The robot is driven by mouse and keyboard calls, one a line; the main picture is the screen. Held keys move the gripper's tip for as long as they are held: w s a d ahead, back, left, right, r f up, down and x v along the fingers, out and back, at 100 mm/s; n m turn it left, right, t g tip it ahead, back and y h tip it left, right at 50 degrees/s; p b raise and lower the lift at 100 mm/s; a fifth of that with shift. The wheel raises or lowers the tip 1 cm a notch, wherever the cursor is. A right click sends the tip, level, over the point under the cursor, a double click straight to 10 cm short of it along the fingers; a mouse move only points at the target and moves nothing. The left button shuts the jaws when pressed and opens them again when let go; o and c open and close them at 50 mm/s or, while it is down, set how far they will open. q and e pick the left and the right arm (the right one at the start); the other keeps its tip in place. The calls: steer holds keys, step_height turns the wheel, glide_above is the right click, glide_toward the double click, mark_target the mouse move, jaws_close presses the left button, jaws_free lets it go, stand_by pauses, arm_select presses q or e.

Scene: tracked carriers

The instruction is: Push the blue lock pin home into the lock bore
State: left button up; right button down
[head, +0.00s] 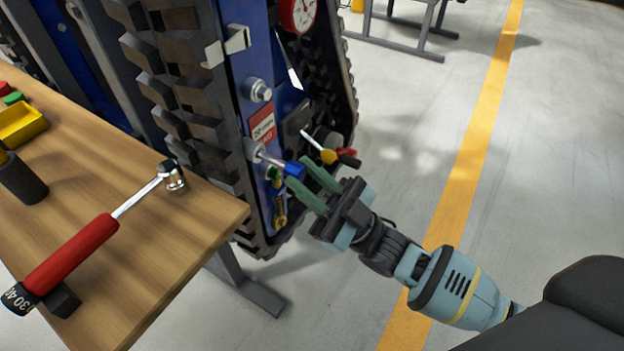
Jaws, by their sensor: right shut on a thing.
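The blue lock pin (294,169) shows as a blue head on a bare grey shank, low on the blue side plate of the tracked carrier. The shank points left to the round metal boss of the lock bore (252,149). A length of shank shows between boss and head; how deep the tip sits is hidden. My right gripper (298,172) reaches in from the lower right, its two green fingers shut on the blue head. My left gripper is not in view.
A wooden table (150,255) at left holds a red-handled torque wrench (75,260) and a yellow bin (20,124). The black track (190,100) borders the plate.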

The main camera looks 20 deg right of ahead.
mark_target(276, 163)
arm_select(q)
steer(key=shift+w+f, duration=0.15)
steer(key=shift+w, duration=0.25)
arm_select(e)
steer(key=shift+w+a, duration=0.4)
steer(key=shift+w, duration=0.15)
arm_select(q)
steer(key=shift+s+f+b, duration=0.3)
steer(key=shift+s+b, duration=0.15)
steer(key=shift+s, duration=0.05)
arm_select(e)
steer(key=shift+w+a, duration=0.45)
steer(key=shift+w, duration=0.15)
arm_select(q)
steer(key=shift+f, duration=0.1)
arm_select(e)
steer(key=shift+w+a, duration=0.2)
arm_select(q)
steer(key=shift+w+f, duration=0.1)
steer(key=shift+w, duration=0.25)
arm_select(e)
steer(key=shift+w+a, duration=0.25)
steer(key=shift+w, duration=0.1)
arm_select(q)
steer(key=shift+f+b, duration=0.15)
steer(key=shift+b, duration=0.2)
arm_select(e)
steer(key=shift+w+a, duration=0.25)
steer(key=shift+w, duration=0.05)
